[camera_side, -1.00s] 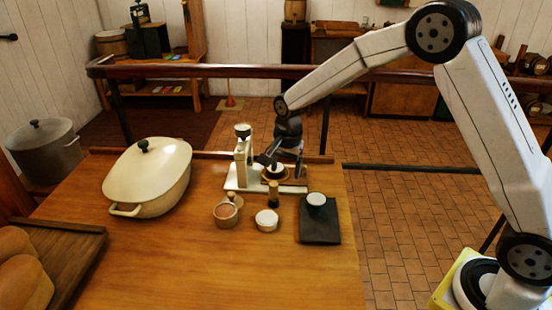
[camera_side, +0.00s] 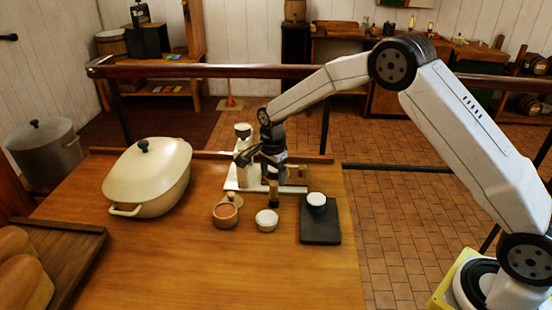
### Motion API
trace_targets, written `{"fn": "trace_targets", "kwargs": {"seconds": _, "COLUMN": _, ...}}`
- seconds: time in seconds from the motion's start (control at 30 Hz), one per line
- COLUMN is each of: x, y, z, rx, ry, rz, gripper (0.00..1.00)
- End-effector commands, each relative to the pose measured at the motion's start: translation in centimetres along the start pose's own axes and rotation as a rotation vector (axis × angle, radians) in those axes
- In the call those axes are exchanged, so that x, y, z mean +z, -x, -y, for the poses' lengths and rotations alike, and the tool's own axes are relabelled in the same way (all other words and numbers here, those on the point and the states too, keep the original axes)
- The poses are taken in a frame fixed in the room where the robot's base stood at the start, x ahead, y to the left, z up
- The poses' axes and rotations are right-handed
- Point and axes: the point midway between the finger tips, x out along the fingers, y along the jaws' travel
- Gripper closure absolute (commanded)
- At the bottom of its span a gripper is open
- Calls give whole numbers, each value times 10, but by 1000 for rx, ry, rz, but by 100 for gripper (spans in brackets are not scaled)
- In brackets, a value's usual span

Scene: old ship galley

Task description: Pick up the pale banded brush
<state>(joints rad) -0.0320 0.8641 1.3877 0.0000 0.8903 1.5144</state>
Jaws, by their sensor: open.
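A small upright brush-like piece (camera_side: 273,190), pale on top with a dark lower part, stands at the front of the white stand. It may be the pale banded brush, but it is too small to be sure. My gripper (camera_side: 256,166) is open, its fingers pointing down and left over the white stand (camera_side: 232,184), close to its tall post (camera_side: 242,136). The gripper is above and behind the upright piece and hides part of the stand. I cannot tell whether anything lies between the fingers.
In front stand a brown bowl (camera_side: 225,216) with a wooden piece (camera_side: 235,199) by it, a small white-topped cup (camera_side: 266,221), and a dark slab (camera_side: 320,230) bearing a dark cup (camera_side: 316,200). A cream lidded pot (camera_side: 150,178) stands left.

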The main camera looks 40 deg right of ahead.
Motion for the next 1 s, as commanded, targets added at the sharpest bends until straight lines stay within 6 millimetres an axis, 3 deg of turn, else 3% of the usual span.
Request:
{"fn": "trace_targets", "kwargs": {"seconds": 0.27, "x": 0, "y": -6, "z": -1, "rx": 1, "ry": 1, "rz": 0, "gripper": 22}}
{"fn": "trace_targets", "kwargs": {"seconds": 0.7, "x": 1, "y": -49, "z": -4, "rx": 1, "ry": 1, "rz": 0, "gripper": 22}}
{"fn": "trace_targets", "kwargs": {"seconds": 1.0, "x": 1, "y": -53, "z": -4, "rx": -1, "ry": 1, "rz": 0, "gripper": 22}}
